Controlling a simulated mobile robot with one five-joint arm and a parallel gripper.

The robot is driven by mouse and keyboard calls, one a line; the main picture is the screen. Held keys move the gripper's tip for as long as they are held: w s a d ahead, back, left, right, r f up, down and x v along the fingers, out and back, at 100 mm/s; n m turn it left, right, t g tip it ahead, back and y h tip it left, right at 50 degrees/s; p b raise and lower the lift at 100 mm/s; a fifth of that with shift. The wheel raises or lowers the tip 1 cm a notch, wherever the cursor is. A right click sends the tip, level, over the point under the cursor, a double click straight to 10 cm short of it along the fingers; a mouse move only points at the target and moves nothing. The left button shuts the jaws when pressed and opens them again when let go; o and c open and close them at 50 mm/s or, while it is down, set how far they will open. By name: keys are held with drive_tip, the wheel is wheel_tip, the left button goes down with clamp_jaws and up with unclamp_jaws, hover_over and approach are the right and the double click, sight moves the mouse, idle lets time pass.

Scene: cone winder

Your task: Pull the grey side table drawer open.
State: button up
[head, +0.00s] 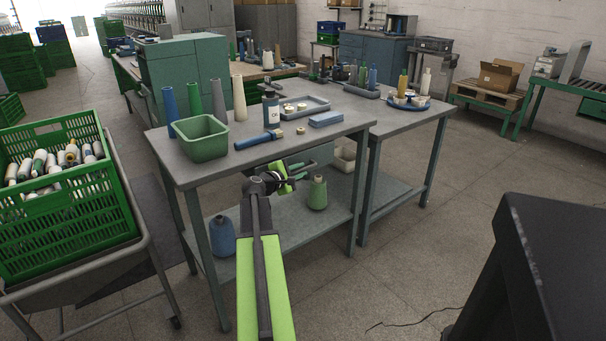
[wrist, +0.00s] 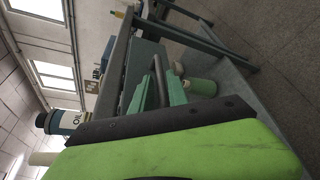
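The grey side table (head: 222,166) stands in front of me, with its drawer (head: 320,154) under the top. In the head view my arm and gripper cover part of the drawer. The drawer looks shut. My gripper (head: 287,178) is in front of the drawer, below the table top.
The tabletop holds a green bin (head: 202,138), upright cones, an oil bottle (head: 271,108) and a tray (head: 304,107). A crate cart (head: 65,205) is at left. The floor at right is partly clear.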

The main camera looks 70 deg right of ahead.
drive_tip(key=shift+x, duration=1.45)
clamp_jaws()
drive_tip(key=shift+w+r, duration=0.1)
